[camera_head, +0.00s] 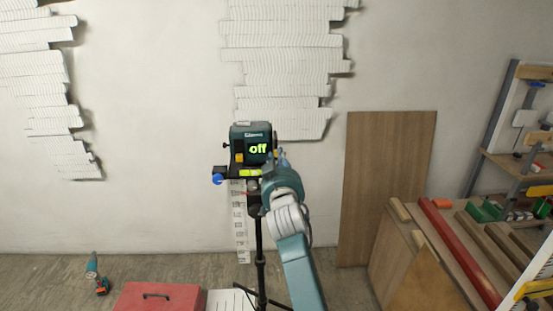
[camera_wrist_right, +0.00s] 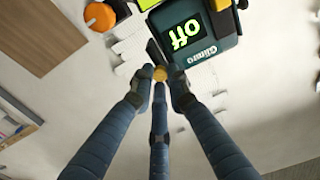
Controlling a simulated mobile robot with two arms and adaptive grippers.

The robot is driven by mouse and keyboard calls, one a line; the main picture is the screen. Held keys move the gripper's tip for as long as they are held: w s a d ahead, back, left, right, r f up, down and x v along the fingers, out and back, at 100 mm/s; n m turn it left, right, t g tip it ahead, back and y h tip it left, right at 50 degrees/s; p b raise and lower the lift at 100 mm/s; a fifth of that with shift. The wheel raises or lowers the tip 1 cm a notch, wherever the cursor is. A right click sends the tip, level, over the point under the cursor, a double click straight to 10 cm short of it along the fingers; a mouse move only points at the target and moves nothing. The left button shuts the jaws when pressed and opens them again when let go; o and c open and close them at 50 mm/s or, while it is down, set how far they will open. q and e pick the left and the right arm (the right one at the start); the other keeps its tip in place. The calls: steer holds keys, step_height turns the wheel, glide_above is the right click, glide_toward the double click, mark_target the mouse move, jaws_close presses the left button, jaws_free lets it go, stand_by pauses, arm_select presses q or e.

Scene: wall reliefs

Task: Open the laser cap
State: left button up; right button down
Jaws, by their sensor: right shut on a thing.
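The laser (camera_head: 250,145) is a dark green box with a lit green "off" display, standing on a tripod (camera_head: 260,262) in front of the wall. It also shows at the top of the right wrist view (camera_wrist_right: 196,32), turned in the picture. My right gripper (camera_head: 277,164) is at the right side of the laser. My left gripper is not in view.
A blue knob (camera_head: 217,179) sticks out left of the laser mount. A red toolbox (camera_head: 160,298) and a drill (camera_head: 97,275) are on the floor at left. A wooden board (camera_head: 385,185) leans on the wall; a cluttered workbench (camera_head: 480,245) fills the right.

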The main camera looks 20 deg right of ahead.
steer(key=c, duration=1.7)
jaws_free()
steer(key=shift+a, duration=0.1)
steer(key=shift+o, duration=0.2)
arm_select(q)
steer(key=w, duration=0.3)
arm_select(e)
step_height(320, 180, up, 10)
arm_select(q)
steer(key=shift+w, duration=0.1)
